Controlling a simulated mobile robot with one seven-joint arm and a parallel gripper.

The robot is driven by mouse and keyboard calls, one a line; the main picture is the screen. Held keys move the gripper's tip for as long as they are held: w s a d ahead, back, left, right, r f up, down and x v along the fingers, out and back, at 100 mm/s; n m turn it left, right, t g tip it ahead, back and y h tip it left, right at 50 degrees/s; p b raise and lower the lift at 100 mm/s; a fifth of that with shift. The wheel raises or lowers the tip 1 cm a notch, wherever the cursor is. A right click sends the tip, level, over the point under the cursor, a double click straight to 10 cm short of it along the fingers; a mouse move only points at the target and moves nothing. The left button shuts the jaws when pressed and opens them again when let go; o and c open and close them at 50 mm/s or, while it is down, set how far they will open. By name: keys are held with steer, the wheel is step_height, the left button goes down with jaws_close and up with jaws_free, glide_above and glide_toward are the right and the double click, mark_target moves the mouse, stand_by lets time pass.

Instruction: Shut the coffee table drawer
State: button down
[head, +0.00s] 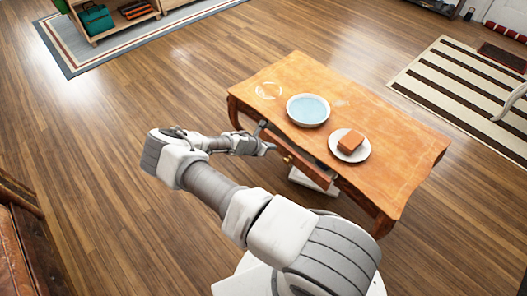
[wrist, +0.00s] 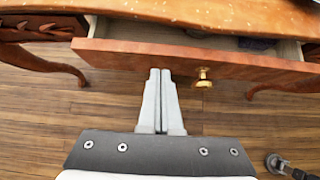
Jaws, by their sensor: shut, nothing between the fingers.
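The wooden coffee table (head: 375,128) stands in the middle of the head view. Its drawer (head: 310,168) is pulled partly out on the side facing me. In the wrist view the drawer front (wrist: 135,58) crosses the upper part, with the open drawer space behind it and a brass knob (wrist: 203,77) on it. My gripper (wrist: 160,72) is shut and empty, its fingertips at the lower edge of the drawer front, left of the knob. I cannot tell whether they touch it. In the head view my gripper (head: 270,149) is beside the table's near left side.
A bowl (head: 308,110) and a plate (head: 350,146) with a brown block (head: 350,141) stand on the tabletop. Something dark lies inside the drawer (wrist: 256,44). A striped rug (head: 455,85) is at right, a shelf (head: 120,22) at upper left.

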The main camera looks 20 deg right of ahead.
mark_target(280, 141)
steer(key=shift+w+d, duration=0.25)
steer(key=shift+d, duration=0.4)
steer(key=shift+w+d+b, duration=0.25)
steer(key=shift+d, duration=0.4)
steer(key=shift+w+d+b, duration=0.2)
steer(key=shift+w+d, duration=0.05)
steer(key=shift+d, duration=0.35)
steer(key=shift+a, duration=0.1)
